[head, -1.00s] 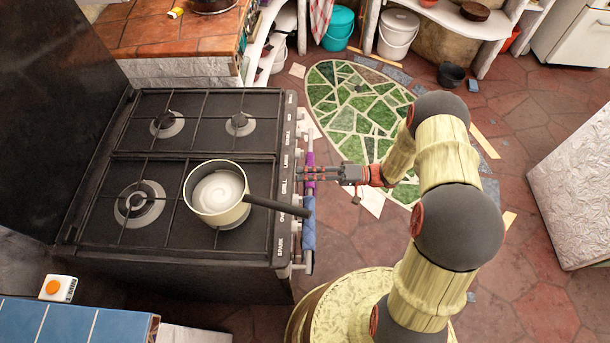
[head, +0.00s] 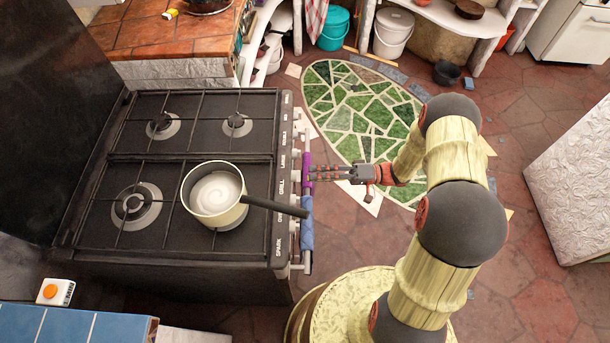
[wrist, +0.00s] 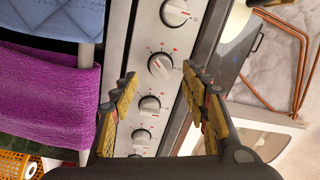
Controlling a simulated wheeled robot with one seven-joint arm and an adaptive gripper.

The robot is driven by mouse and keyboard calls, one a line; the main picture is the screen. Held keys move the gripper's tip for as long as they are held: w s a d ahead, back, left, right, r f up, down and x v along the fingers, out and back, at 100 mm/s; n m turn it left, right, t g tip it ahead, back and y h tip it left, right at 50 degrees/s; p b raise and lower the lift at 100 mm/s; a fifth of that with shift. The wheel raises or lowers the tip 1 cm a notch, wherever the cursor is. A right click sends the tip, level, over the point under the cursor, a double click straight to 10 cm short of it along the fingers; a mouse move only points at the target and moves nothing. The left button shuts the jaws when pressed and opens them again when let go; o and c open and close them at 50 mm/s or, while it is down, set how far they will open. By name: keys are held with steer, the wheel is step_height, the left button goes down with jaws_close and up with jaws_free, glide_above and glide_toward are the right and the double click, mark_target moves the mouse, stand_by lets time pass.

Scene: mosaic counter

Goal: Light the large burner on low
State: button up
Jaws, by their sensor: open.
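The black stove (head: 190,145) has a front panel of white knobs with labels such as LARGE, GRILL and SPARK. A wide burner (head: 134,205) at the near left of the hob is bare, and no flame shows on it. My gripper (head: 312,173) is in front of the panel, close to the knobs by the LARGE and GRILL labels. In the wrist view my open gripper (wrist: 160,78) has yellow-padded fingers either side of the knob row. One knob (wrist: 160,66) shows between the fingertips, with other knobs (wrist: 150,105) below it. I cannot tell which is the LARGE knob there.
A cream pot (head: 215,193) with a white content stands on the near right burner, its dark handle jutting past the panel. A purple cloth (wrist: 55,105) and a blue cloth (wrist: 60,20) hang on the oven rail beside the left finger. Floor to the right is open.

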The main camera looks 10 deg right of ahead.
steer(key=s+d, duration=0.1)
steer(key=d, duration=0.6)
steer(key=shift+d+f, duration=0.2)
steer(key=shift+c, duration=1.1)
jaws_close()
stand_by(0.5)
